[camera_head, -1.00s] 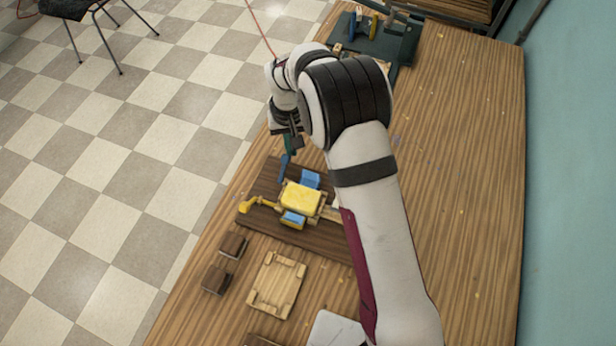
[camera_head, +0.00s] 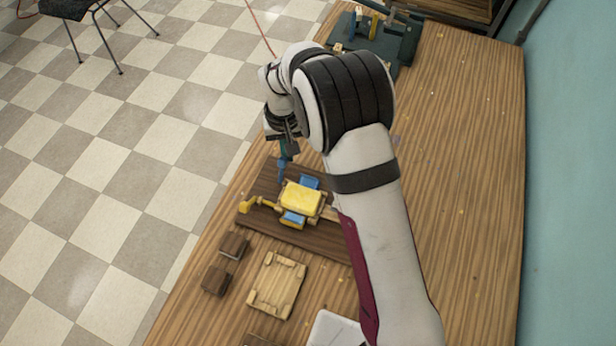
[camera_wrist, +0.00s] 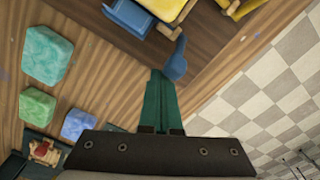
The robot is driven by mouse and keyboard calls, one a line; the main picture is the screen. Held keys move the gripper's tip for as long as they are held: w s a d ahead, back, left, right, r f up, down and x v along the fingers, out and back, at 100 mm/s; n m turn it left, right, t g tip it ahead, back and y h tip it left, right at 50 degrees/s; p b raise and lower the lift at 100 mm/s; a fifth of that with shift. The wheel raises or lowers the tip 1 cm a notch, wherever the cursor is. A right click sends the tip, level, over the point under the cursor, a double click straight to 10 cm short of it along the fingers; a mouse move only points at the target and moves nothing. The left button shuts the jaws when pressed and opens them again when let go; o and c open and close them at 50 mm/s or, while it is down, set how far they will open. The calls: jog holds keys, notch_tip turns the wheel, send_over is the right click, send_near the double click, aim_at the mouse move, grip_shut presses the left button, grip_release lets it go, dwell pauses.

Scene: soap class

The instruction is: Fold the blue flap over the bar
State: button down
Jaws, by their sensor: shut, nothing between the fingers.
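The yellow bar (camera_head: 301,198) sits on a dark brown board (camera_head: 318,239), in a wooden holder. A blue flap (camera_head: 309,182) is at its far side, and another blue piece (camera_head: 293,219) is at its near side. In the wrist view the bar (camera_wrist: 168,8) and a blue flap (camera_wrist: 128,17) are cut off at the top. My gripper (camera_wrist: 160,75) is shut and empty, its green fingers pointing down just beyond the bar's far-left corner. A narrow blue piece (camera_wrist: 177,62) is beside the fingertips; I cannot tell whether they touch. The gripper (camera_head: 287,158) is partly hidden by my wrist in the head view.
Two brown blocks (camera_head: 233,245) and a wooden tray (camera_head: 276,285) are nearer. Teal (camera_wrist: 47,55), green (camera_wrist: 37,107) and blue (camera_wrist: 78,125) blocks show in the wrist view. The table's right side is clear.

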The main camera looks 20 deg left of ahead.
aim_at(281, 164)
jog(key=shift+s+r, duration=0.1)
dwell(0.3)
jog(key=shift+s+r, duration=0.25)
jog(key=shift+s, duration=0.45)
jog(key=shift+s, duration=0.3)
jog(key=shift+s+r, duration=0.1)
jog(key=shift+s, duration=1.3)
jog(key=shift+w+r, duration=0.25)
jog(key=shift+r, duration=1.45)
jog(key=shift+w+r, duration=0.2)
jog(key=shift+r, duration=1.5)
